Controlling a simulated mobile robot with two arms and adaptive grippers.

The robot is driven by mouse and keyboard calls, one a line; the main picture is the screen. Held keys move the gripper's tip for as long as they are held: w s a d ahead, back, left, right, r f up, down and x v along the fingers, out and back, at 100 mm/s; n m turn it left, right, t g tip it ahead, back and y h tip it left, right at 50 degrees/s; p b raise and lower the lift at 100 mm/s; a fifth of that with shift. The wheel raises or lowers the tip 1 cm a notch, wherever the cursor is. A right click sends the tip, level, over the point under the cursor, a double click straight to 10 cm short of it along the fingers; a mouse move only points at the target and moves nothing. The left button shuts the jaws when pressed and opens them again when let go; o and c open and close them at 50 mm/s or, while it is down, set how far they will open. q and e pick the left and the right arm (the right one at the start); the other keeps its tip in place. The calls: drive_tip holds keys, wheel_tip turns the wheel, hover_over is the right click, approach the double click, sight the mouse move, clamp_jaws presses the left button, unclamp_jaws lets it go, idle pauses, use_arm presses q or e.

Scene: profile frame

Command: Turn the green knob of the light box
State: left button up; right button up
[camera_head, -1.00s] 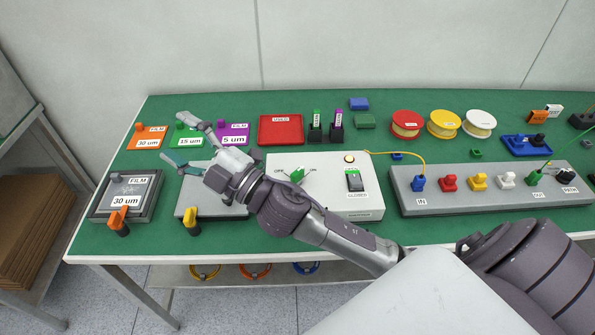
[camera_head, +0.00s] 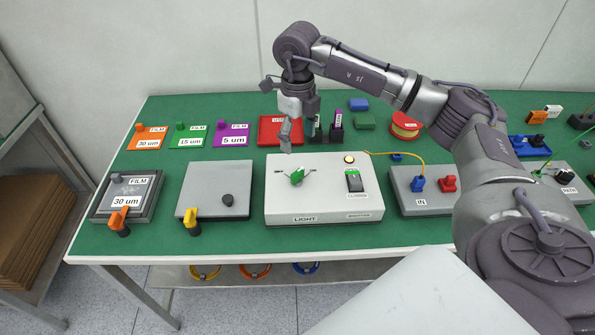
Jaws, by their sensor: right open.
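The light box (camera_head: 325,205) is a white box on the green bench, marked LIGHT on its front. Its green knob (camera_head: 297,177) stands on the left part of its top, with small marks on either side. My right gripper (camera_head: 285,136) points down and is open and empty. In the picture it is just above and slightly left of the knob, apart from it, in front of the red tray. My left gripper is not in view.
A red tray (camera_head: 270,130) is behind.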

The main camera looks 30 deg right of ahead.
sight(297, 171)
wheel_tip(297, 171, down, 12)
drive_tip(key=shift+f+p, duration=0.1)
drive_tip(key=shift+p, duration=1.05)
drive_tip(key=c, duration=1.1)
drive_tip(key=shift+c, duration=0.2)
